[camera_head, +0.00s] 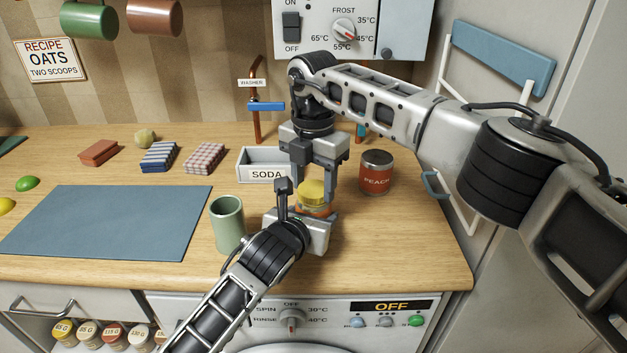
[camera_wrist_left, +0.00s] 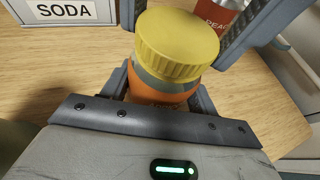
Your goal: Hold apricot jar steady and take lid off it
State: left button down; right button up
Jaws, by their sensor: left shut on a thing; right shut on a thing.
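The apricot jar (camera_head: 316,211) has an orange body and a yellow ribbed lid (camera_head: 312,188). It stands near the front of the wooden counter, and the lid sits on its top. In the left wrist view the jar (camera_wrist_left: 158,96) is upright between my left gripper's jaws, with the lid (camera_wrist_left: 178,45) above them. My left gripper (camera_head: 304,212) is shut on the jar body from the front. My right gripper (camera_head: 313,186) reaches down from above and is shut on the lid, one finger at each side. The jar's lower part is mostly hidden by my left gripper.
A red peach jar (camera_head: 376,178) stands to the right, close by. A white soda tray (camera_head: 262,175) is behind left. A green cup (camera_head: 227,224) stands left of my left gripper. A blue mat (camera_head: 110,222) lies farther left. The counter's right front is bare.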

jog(key=n, duration=1)
jog(key=shift+r, duration=0.1)
jog(key=n, duration=2.4)
jog(key=shift+n, duration=0.3)
jog(key=n, duration=0.4)
